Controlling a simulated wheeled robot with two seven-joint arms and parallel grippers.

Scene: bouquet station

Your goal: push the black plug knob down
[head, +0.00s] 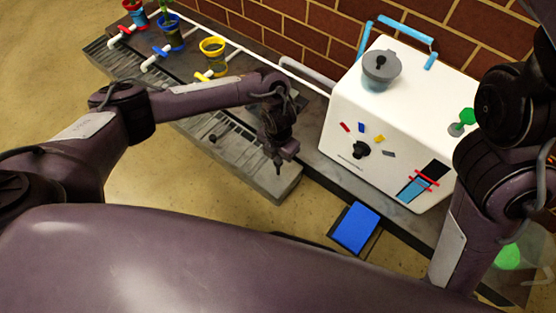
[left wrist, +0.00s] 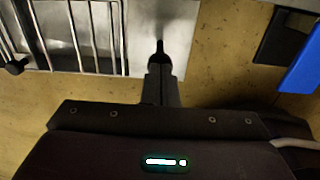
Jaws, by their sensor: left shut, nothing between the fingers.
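A small black knob (head: 213,138) stands on the grey slatted trough (head: 250,172), left of my left gripper in the head view. A black knob, apparently the same one, shows at the far left of the left wrist view (left wrist: 15,67), beside the metal bars. My left gripper (head: 279,168) points down over the trough's near right end. In the left wrist view its fingers (left wrist: 160,62) are together with nothing between them, well to the right of the knob and apart from it. My right arm is at the right; its gripper is not seen.
A white box (head: 345,110) with a dark dial (head: 360,149) and a grey lidded pot (head: 381,68) stands right of the trough. A blue pad (head: 355,228) lies below it. Red, blue and yellow (head: 212,48) pots line the back. A brick wall stands behind.

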